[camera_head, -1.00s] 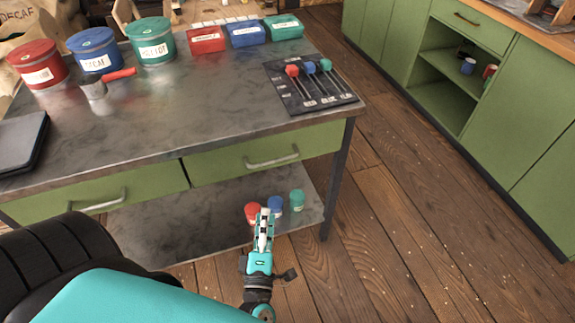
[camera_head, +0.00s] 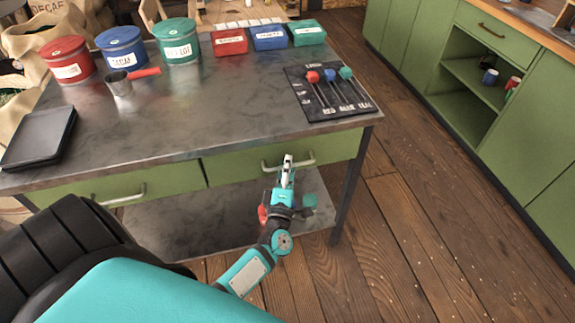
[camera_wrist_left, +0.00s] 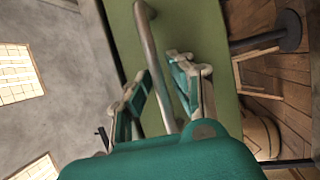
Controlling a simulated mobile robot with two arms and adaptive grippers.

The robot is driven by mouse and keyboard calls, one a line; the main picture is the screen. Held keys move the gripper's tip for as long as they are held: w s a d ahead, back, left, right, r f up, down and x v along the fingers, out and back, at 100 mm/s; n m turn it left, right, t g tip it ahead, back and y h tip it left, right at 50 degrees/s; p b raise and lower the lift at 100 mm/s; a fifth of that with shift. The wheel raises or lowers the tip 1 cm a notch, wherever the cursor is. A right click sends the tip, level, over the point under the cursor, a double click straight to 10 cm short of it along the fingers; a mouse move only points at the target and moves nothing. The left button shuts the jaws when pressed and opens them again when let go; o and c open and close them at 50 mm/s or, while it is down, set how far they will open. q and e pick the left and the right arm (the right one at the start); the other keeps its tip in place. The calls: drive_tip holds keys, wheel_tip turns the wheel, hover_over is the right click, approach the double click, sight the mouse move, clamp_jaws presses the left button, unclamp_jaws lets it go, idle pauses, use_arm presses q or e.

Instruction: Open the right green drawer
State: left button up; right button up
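The right green drawer (camera_head: 336,148) sits under the metal tabletop and looks closed. Its grey bar handle (camera_head: 306,161) runs across the front and also shows in the left wrist view (camera_wrist_left: 147,38). My left gripper (camera_head: 287,164) is at the handle and hides the handle's middle in the head view. In the left wrist view the gripper (camera_wrist_left: 160,72) is open, with one finger on each side of the bar. A gap shows between the bar and the fingers. My right gripper is out of view.
The left green drawer (camera_head: 70,193) is beside it and looks closed. Red (camera_head: 262,213) and green (camera_head: 309,200) jars on the lower shelf are partly behind my arm. The tabletop (camera_head: 215,112) holds canisters, boxes, a scoop and a dark mat (camera_head: 325,101). Open wooden floor lies right.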

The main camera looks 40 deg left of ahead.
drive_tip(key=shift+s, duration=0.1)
use_arm(q)
clamp_jaws()
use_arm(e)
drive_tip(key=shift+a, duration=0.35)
use_arm(q)
drive_tip(key=shift+d, duration=0.1)
